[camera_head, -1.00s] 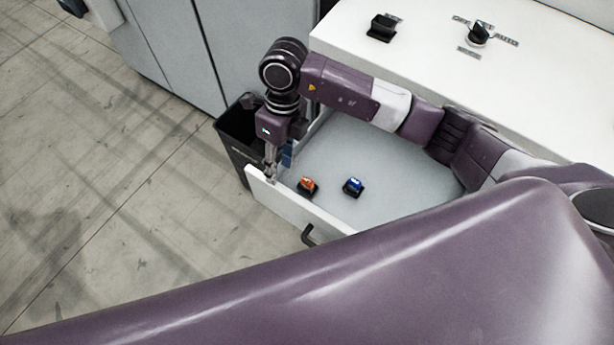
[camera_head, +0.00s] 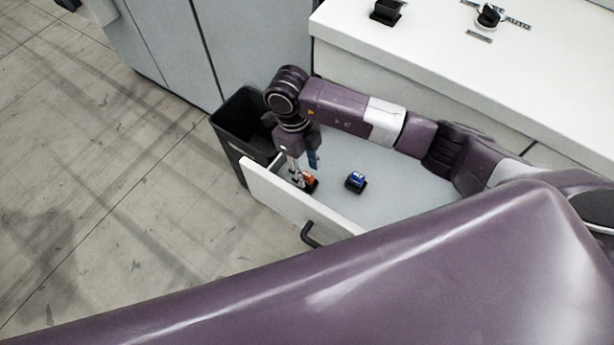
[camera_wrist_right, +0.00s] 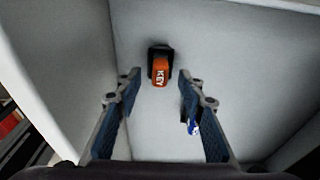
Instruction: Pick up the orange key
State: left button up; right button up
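The orange key (camera_head: 308,178) sits on a small black base in the open drawer (camera_head: 398,193), near its front left corner. In the right wrist view the orange key (camera_wrist_right: 160,71), marked "KEY", lies just beyond and between the fingertips. My right gripper (camera_head: 303,180) points down into the drawer beside the key and partly covers it. In the wrist view my right gripper (camera_wrist_right: 157,84) is open, with nothing between its blue pads. A blue key (camera_head: 356,180) stands to the right of the orange one; it is mostly hidden behind a finger in the wrist view (camera_wrist_right: 193,126). My left gripper is not in view.
The drawer's white front wall (camera_head: 285,203) with a black handle (camera_head: 311,235) is close to my gripper. A black bin (camera_head: 240,125) stands at the drawer's left. A white cabinet top (camera_head: 420,42) with a black knob (camera_head: 488,16) is behind. The drawer's right part is clear.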

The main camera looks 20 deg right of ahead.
jog(key=shift+s+d+f, duration=0.1)
jog(key=shift+f, duration=1.15)
grip_shut()
